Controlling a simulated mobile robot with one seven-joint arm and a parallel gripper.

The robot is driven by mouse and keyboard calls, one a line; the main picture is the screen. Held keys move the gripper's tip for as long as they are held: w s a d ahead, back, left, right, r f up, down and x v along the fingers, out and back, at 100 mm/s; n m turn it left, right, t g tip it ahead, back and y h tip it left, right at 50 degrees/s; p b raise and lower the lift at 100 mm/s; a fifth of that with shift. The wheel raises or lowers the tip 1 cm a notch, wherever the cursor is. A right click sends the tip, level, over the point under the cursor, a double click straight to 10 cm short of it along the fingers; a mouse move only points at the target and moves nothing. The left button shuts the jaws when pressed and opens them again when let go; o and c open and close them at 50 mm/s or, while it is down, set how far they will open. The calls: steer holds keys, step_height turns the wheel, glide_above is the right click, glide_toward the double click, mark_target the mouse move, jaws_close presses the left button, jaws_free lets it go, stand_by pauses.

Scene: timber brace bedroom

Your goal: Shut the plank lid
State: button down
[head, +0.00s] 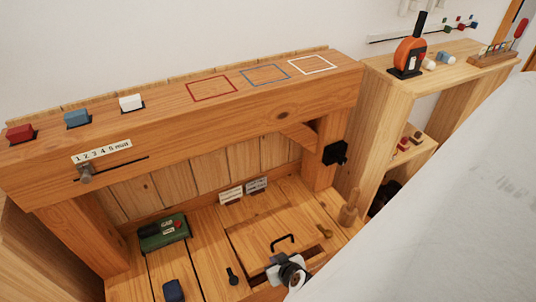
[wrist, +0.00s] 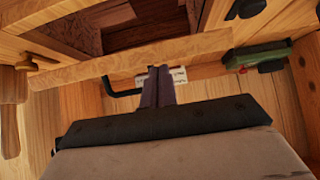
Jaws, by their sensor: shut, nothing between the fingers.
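The plank lid (head: 262,232) is a pale wooden panel in the bench top, with a black bar handle (head: 283,240). In the wrist view, a long lid edge (wrist: 90,73) crosses beside a dark open recess (wrist: 150,35), so the lid appears raised and tilted. Its handle (wrist: 122,93) shows there on the side away from the recess. My gripper (head: 286,270) is at the front of the lid, below the handle in the head view. In the wrist view its fingers (wrist: 158,85) are together and empty, close to the handle. Contact with the lid cannot be told.
A green box (head: 164,232), a dark blue block (head: 173,290) and a black knob (head: 232,276) sit left of the lid. A wooden peg (head: 349,208) stands right. The thick beam (head: 190,130) overhangs the back. My white arm hides the lower right.

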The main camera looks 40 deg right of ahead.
steer(key=f+b, duration=0.1)
steer(key=f, duration=0.1)
steer(key=s+f+b, duration=0.1)
steer(key=f, duration=0.1)
steer(key=f+b, duration=0.1)
steer(key=f, duration=0.1)
steer(key=shift+s+a+f, duration=0.25)
steer(key=shift+s, duration=0.15)
